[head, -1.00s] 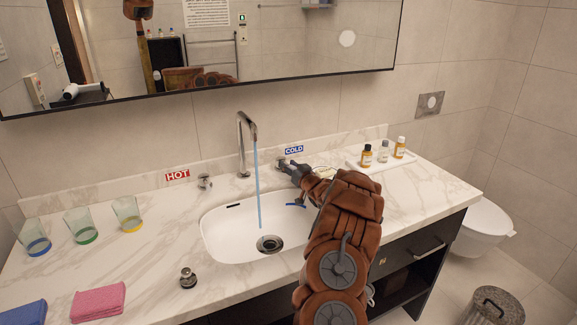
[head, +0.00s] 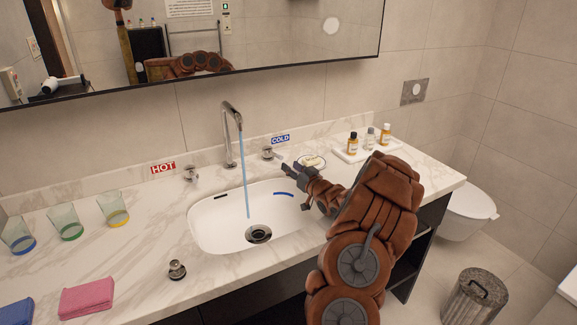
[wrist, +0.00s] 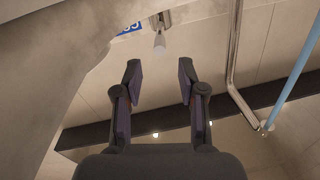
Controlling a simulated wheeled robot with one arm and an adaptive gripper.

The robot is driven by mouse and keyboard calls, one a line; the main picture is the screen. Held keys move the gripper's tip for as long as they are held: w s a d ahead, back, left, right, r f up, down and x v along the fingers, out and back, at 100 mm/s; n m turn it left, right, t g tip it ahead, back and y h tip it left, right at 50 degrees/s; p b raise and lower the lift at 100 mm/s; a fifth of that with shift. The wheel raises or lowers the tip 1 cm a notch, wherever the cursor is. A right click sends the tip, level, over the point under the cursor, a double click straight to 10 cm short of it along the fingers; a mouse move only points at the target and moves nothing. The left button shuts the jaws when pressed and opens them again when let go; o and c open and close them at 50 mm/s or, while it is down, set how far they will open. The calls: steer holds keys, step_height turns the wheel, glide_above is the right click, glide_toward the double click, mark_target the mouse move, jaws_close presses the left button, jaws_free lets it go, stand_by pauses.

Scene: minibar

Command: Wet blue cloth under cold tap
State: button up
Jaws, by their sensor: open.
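The blue cloth (head: 17,311) lies on the counter at the bottom left in the head view, partly cut off by the frame. The tap spout (head: 230,135) stands behind the basin (head: 200,225), and a blue stream of water (head: 244,175) runs from it towards the drain. The cold tap handle (head: 268,153) sits right of the spout beneath the COLD label (head: 281,139). My gripper (head: 287,172) is open and empty over the basin's back right, just in front of that handle. In the wrist view my open gripper (wrist: 159,68) has the cold handle (wrist: 159,42) beyond its fingertips, apart from them.
A pink cloth (head: 87,298) lies right of the blue one. Three glasses (head: 66,223) stand at the left, and a stopper (head: 177,270) stands before the basin. The hot handle (head: 190,174) is left of the spout.

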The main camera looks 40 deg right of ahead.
steer(key=shift+s, duration=0.1)
steer(key=shift+c, duration=0.8)
steer(key=shift+w+a+n+b, duration=0.35)
steer(key=shift+n+b, duration=0.05)
steer(key=shift+b, duration=0.5)
steer(key=c, duration=0.4)
steer(key=a+n+b, duration=0.2)
steer(key=b, duration=0.1)
steer(key=w+a+r+n+b, duration=0.1)
steer(key=n+b, duration=0.2)
steer(key=b, duration=0.1)
steer(key=w+a+n+b, duration=0.1)
steer(key=a+n+b, duration=0.1)
steer(key=b, duration=0.2)
steer(key=shift+w+a+r+n+g, duration=0.25)
steer(key=shift+a+r+n+g, duration=0.05)
steer(key=shift+a+r+n, duration=0.1)
jaws_close()
steer(key=s+a+n+g+h+b, duration=0.1)
steer(key=s+a+n+h+b, duration=0.2)
steer(key=n+b, duration=0.6)
steer(key=w+d+f+m+b, duration=0.1)
steer(key=w+d+m+b, duration=0.1)
steer(key=w+d, duration=0.6)
steer(key=shift+b, duration=0.55)
